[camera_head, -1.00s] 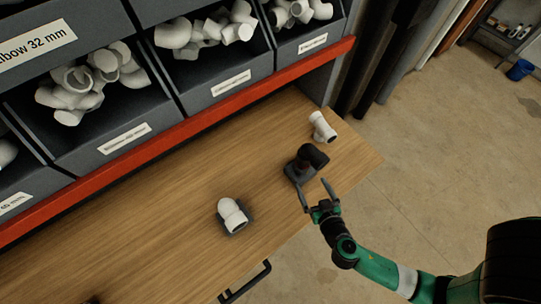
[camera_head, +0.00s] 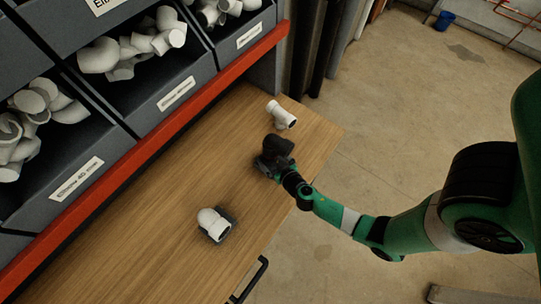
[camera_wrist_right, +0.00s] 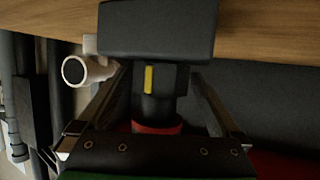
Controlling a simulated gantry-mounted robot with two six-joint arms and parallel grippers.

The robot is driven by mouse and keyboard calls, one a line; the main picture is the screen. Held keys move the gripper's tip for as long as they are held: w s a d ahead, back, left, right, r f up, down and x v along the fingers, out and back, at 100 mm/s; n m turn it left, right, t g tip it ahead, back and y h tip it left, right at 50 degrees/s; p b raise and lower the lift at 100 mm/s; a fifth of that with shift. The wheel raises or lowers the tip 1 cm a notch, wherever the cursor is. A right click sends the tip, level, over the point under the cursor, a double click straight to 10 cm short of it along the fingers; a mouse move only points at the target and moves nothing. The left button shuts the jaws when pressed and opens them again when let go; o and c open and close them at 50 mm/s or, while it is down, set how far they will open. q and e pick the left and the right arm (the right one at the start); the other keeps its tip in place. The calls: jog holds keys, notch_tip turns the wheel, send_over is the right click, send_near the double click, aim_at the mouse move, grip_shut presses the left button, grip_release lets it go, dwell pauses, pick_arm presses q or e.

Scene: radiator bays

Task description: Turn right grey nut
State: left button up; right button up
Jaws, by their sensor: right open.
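A dark fitting (camera_head: 277,148) stands in a holder on the wooden bench, near its right end. In the right wrist view its dark grey block (camera_wrist_right: 157,30) is at the top, with a dark grey nut-like part (camera_wrist_right: 172,80) bearing a yellow mark below it. A red ring (camera_wrist_right: 155,127) sits lower, partly hidden by my gripper. My right gripper (camera_wrist_right: 160,88) is open, one finger on each side of the nut-like part; contact cannot be told. In the head view this gripper (camera_head: 270,168) is at the fitting, its fingertips mostly hidden. My left gripper is not in view.
A white elbow (camera_head: 210,220) sits in a dark holder on the bench (camera_head: 165,240), nearer the front. A white tee (camera_head: 281,115) lies behind the dark fitting; a white pipe piece (camera_wrist_right: 85,69) shows in the wrist view. Dark bins (camera_head: 130,95) of white fittings stand behind a red rail (camera_head: 150,150).

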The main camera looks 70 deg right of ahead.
jog(key=shift+c, duration=0.3)
jog(key=shift+w, duration=0.1)
jog(key=c, duration=1.3)
